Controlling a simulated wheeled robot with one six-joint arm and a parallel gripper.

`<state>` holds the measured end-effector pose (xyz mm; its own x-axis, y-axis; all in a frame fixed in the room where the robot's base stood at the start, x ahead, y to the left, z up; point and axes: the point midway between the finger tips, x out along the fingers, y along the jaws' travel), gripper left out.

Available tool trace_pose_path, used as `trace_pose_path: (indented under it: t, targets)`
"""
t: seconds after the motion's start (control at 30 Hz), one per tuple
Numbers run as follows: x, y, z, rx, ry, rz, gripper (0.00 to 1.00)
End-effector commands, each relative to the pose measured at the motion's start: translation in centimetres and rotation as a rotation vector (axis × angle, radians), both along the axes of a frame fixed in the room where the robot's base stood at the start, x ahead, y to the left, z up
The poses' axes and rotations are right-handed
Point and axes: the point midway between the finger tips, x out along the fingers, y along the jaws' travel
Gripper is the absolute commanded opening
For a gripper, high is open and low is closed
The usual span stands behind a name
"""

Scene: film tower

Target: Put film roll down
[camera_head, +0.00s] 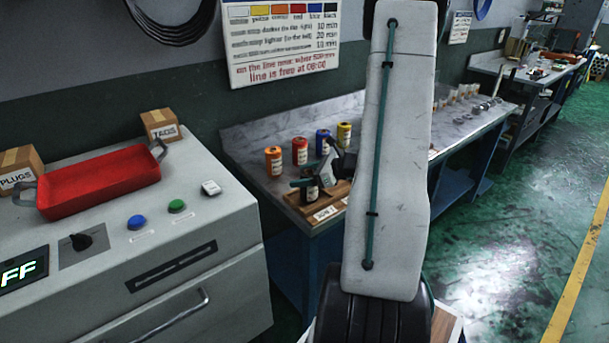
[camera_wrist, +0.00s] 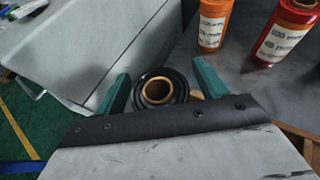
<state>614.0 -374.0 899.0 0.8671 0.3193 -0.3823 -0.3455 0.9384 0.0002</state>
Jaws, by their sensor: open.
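A black film roll (camera_wrist: 160,88) with a tan core stands upright between my gripper's two teal fingers in the wrist view. My gripper (camera_wrist: 162,86) is open, with a finger on each side of the roll and a visible gap at least on the right. In the head view my gripper (camera_head: 312,180) is low over the front of the grey bench, by a labelled wooden holder (camera_head: 324,214). The roll's dark side (camera_head: 312,192) shows partly there. Its base is hidden, so I cannot tell what it rests on.
Orange (camera_head: 273,162), red (camera_head: 300,151), blue (camera_head: 322,144) and yellow (camera_head: 344,134) rolls stand behind my gripper on the grey bench (camera_head: 245,140). A grey machine with a red tray (camera_head: 100,184) stands at the left. Green floor (camera_head: 500,230) is open at the right.

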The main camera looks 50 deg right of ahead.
Motion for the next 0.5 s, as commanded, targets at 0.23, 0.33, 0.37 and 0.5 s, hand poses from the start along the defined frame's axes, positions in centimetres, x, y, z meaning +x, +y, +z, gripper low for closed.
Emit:
trace_pose_path:
  t: [0.23,0.33,0.37,0.5]
  targets:
    - [-1.5,-0.6,0.9,-0.001,0.0,-0.004,0.72]
    - [-3.2,-1.3,1.8,-0.003,-0.001,-0.004,0.72]
    - [-3.8,-1.5,2.0,-0.003,-0.001,-0.005,0.72]
    - [-6.5,-2.5,3.2,-0.003,-0.001,-0.005,0.72]
